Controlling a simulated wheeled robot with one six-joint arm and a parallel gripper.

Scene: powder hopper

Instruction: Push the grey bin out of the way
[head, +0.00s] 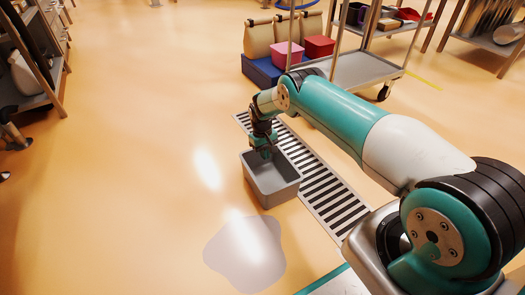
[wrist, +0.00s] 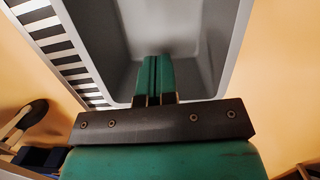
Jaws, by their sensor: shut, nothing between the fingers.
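The grey bin (head: 272,189) is an open, empty-looking box standing upright on the orange floor at the left edge of a slatted floor grate. My gripper (head: 266,152) points down at the bin's far side in the head view, with its fingertips at or just inside the rim. In the wrist view the shut green fingers (wrist: 155,75) show against the bin's grey interior (wrist: 190,40), with nothing between them. I cannot tell whether the fingers touch a bin wall.
The slatted grate (head: 318,182) runs along the bin's right side. A pale puddle (head: 245,252) lies on the floor in front of the bin. A wheeled cart (head: 360,72) and sacks with pink and red bins (head: 288,52) stand behind. Open floor (head: 130,150) stretches left.

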